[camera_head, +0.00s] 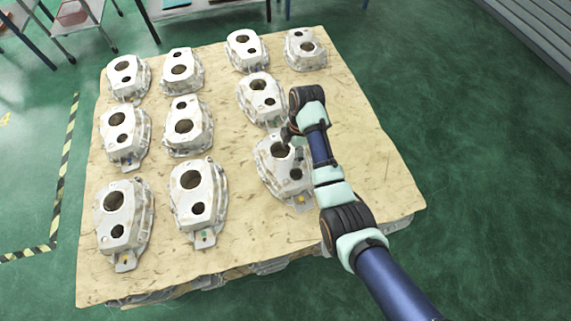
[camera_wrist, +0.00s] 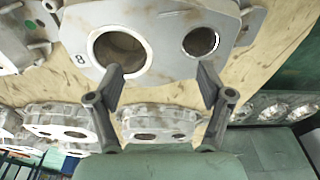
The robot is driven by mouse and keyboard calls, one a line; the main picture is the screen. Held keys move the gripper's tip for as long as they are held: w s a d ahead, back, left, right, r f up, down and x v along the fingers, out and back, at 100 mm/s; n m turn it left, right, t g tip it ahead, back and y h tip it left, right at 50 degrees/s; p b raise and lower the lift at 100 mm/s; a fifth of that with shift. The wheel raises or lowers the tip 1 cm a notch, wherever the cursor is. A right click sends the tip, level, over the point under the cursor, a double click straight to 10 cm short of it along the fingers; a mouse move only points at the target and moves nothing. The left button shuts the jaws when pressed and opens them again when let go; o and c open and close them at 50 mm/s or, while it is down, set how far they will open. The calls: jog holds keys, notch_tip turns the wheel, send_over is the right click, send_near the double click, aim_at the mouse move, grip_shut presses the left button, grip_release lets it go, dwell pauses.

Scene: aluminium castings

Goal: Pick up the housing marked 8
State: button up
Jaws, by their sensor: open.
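The housing marked 8 (camera_wrist: 168,40) is a pale grey casting with one large and one smaller round hole. It fills the top of the wrist view, and the black "8" sits left of the large hole. In the head view it appears to be the housing (camera_head: 278,178) at the board's right front, partly behind my arm. My gripper (camera_wrist: 161,80) is open and empty, its two dark fingers apart over the housing's near edge. In the head view the gripper (camera_head: 289,134) is over that housing's far end, largely hidden by the wrist. Contact cannot be told.
Several similar housings stand in rows on the wooden board (camera_head: 240,225). One housing (camera_head: 258,97) stands just behind, close to my wrist. A gap lies left of the marked housing, and bare board (camera_head: 375,165) lies to the right.

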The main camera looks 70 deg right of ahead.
aim_at(289, 163)
jog(key=f+b, duration=0.1)
jog(key=f, duration=0.1)
jog(key=a+f+b, duration=0.1)
jog(key=f+b, duration=0.1)
jog(key=f, duration=0.1)
jog(key=shift+w+a+f, duration=0.1)
jog(key=shift+f, duration=0.05)
jog(key=shift+c, duration=0.5)
jog(key=shift+r, duration=0.2)
grip_shut()
